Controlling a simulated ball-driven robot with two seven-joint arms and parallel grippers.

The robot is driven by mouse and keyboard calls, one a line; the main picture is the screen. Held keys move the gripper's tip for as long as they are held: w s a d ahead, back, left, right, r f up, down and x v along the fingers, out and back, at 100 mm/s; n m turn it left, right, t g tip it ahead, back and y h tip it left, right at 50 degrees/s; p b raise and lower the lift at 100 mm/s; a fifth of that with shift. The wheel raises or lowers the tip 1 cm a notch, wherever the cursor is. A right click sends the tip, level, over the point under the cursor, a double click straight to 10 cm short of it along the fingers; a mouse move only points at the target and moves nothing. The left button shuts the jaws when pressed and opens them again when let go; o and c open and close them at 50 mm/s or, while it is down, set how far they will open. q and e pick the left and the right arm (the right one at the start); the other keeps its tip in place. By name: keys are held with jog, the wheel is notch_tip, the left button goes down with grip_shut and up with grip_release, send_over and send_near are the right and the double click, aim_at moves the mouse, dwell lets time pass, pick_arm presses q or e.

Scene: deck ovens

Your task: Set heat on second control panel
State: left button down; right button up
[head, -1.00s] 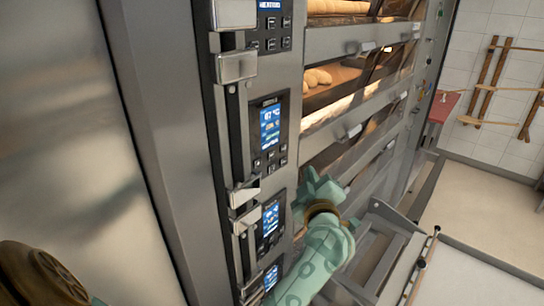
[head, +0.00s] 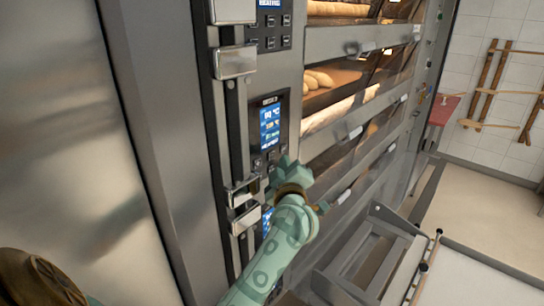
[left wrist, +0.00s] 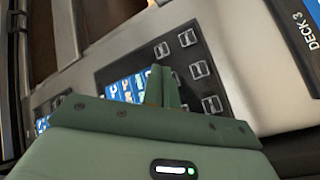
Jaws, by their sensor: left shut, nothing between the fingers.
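The control panels run down the oven front in a column. In the head view, the second panel from the top (head: 270,122) has a lit blue screen and small buttons below it. My left gripper (head: 279,170) is shut and empty, over the lower edge of this panel, hiding part of its buttons. In the left wrist view, the shut fingers (left wrist: 159,84) lie in front of a dark panel (left wrist: 188,50) with several square buttons. Its blue screen (left wrist: 122,91) is partly behind the fingers. I cannot tell whether the fingertips touch. My right gripper is out of view.
Metal handles (head: 235,62) stand out left of the panels. Oven decks with bread (head: 318,78) lie to their right. A metal frame (head: 372,245) stands low at the right. Another panel (left wrist: 309,20), beside a "DECK 3" label, shows in the left wrist view.

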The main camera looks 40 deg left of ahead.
pick_arm(q)
jog(key=shift+a, duration=0.55)
dwell(1.5)
jog(key=shift+a+p, duration=0.45)
jog(key=shift+p, duration=0.3)
